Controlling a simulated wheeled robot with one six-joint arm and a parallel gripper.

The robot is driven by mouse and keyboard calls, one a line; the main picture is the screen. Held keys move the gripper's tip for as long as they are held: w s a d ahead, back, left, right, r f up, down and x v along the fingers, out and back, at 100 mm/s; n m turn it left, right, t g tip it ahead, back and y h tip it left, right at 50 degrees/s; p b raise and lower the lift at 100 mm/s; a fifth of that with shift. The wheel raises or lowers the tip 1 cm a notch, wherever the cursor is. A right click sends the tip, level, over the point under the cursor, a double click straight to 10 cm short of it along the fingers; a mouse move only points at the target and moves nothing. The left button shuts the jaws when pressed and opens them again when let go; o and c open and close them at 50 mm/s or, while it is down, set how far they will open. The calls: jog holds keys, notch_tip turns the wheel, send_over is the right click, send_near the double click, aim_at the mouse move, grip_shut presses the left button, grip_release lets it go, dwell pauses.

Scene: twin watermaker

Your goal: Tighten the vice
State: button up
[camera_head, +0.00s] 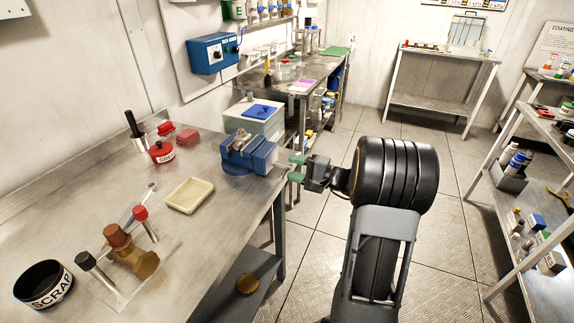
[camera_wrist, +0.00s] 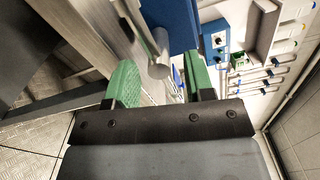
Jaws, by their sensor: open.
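The blue vice (camera_head: 247,153) sits at the right edge of the steel workbench, with grey metal jaws on top. My gripper (camera_head: 296,168) is at the right side of the vice, beyond the bench edge, with its two green fingers pointing at it. In the wrist view, the fingers are apart, and a grey metal rod (camera_wrist: 159,55), seemingly the vice's screw or handle, shows between them. The blue vice body (camera_wrist: 174,24) is just beyond. I cannot tell whether a finger touches the rod.
On the bench (camera_head: 222,218) are a cream tray (camera_head: 189,195), a red tin (camera_head: 162,152), a brass fitting (camera_head: 131,257) and a black scrap bin (camera_head: 44,285). A white box with a blue lid (camera_head: 254,117) stands behind the vice. Open floor lies to the right.

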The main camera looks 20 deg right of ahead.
aim_at(291, 167)
jog(key=shift+x, duration=1.5)
grip_shut()
